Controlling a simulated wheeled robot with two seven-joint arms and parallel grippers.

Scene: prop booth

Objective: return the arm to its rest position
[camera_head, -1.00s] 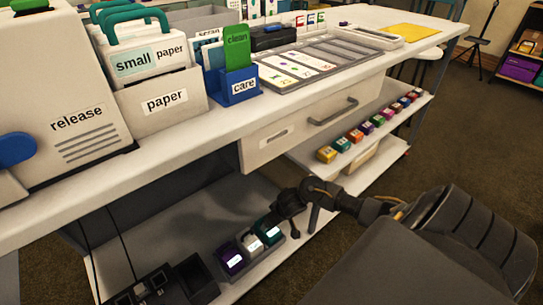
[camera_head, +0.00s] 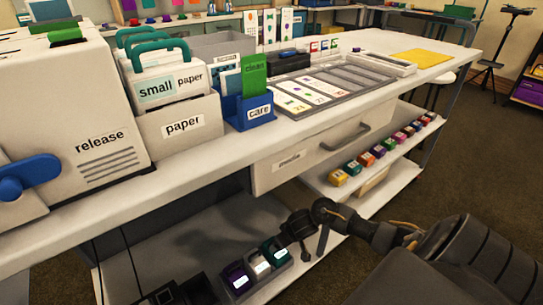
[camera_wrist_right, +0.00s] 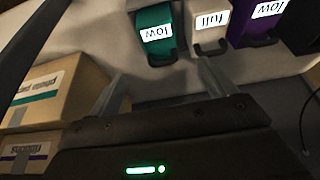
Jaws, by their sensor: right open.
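My right arm comes in from the lower right in the head view. Its gripper (camera_head: 303,230) is low, in front of the lower shelf, just above and to the right of the small bins. In the right wrist view the gripper (camera_wrist_right: 165,85) has its two fingers apart with nothing between them. The bins there are a teal one labelled "low" (camera_wrist_right: 156,35), a white one labelled "full" (camera_wrist_right: 209,25) and a purple one labelled "low" (camera_wrist_right: 256,22). They stand beyond the fingertips, apart from them. My left gripper is not in view.
The white bench (camera_head: 215,155) has a drawer (camera_head: 300,160) above the right arm. A row of several coloured blocks (camera_head: 378,150) stands on the side shelf. Cardboard boxes (camera_wrist_right: 50,95) lie left of the gripper in the wrist view. Open floor (camera_head: 480,170) is at the right.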

